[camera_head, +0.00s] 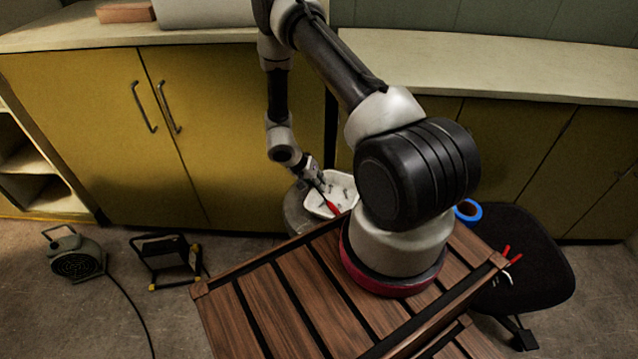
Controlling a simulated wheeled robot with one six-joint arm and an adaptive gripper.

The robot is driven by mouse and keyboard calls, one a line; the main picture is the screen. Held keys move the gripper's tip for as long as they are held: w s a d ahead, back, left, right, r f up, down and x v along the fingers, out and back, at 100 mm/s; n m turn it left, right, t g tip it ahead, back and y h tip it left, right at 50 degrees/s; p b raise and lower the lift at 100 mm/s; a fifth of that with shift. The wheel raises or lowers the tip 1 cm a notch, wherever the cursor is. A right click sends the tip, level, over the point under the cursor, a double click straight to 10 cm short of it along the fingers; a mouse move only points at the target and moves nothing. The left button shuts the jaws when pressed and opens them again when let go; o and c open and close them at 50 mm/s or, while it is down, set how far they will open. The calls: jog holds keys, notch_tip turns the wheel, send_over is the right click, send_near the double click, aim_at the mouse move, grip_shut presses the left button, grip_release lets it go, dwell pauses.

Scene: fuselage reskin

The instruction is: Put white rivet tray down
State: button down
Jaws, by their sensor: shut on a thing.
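The white rivet tray (345,187) is in the middle of the head view, with small dark items and a red-handled tool (331,207) at its near left side. My gripper (321,187) is at the tray's left edge and is shut on it. The tray is over or on a round grey stand (296,212) in front of the yellow cabinets. I cannot tell whether its underside touches the stand. My own arm hides part of the area to the right of the tray.
A black chair seat (535,262) at right holds red-handled pliers (510,255) and a blue tape roll (468,211). Yellow cabinets (110,135) with a pale countertop (480,65) stand behind. A heater-like box (75,255) and a work lamp (165,258) are on the left floor.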

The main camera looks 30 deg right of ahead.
jog(key=c, duration=1.9)
grip_release()
